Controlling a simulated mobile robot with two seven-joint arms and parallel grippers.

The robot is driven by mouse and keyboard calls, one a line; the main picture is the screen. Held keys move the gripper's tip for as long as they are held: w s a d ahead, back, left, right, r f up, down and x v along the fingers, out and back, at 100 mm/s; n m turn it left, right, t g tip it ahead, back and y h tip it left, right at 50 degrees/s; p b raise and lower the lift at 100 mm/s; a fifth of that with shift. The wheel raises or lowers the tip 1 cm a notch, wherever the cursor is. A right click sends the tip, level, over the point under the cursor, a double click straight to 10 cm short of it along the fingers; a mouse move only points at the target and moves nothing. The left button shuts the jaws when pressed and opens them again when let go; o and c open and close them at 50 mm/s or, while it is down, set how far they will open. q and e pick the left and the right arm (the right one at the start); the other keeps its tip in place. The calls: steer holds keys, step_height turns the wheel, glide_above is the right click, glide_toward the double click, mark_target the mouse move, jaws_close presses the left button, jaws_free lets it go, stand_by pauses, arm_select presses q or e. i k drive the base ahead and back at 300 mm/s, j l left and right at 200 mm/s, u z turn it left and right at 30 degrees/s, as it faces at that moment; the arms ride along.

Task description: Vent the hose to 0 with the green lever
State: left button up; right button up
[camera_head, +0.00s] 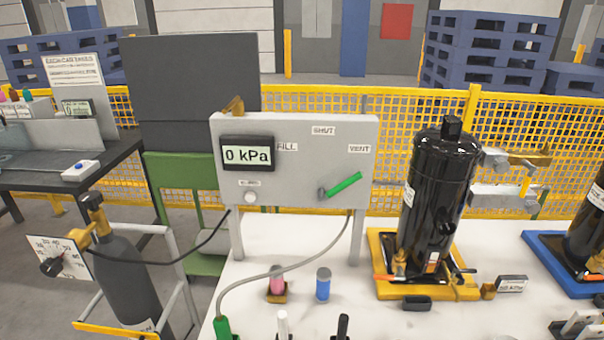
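The green lever (344,186) is on the lower right of the grey panel (300,190). It points up and to the right from its pivot, on the side of the VENT label (359,149). The SHUT label (323,131) is above it and the FILL label is at the left, partly covered by the display (247,154). The display reads 0 kPa. A grey hose (282,270) runs from under the panel down to a green end piece (222,328) at the bottom edge. Neither of my grippers shows in this view.
A black compressor (436,200) stands on a yellow base (383,262) right of the panel. Pink and blue (323,285) small cylinders stand on the white table (370,325) before it.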

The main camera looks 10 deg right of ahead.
mark_target(322, 196)
steer(key=i+j, duration=0.1)
steer(key=j, duration=0.55)
steer(key=i+j+u, duration=0.1)
steer(key=j, duration=0.5)
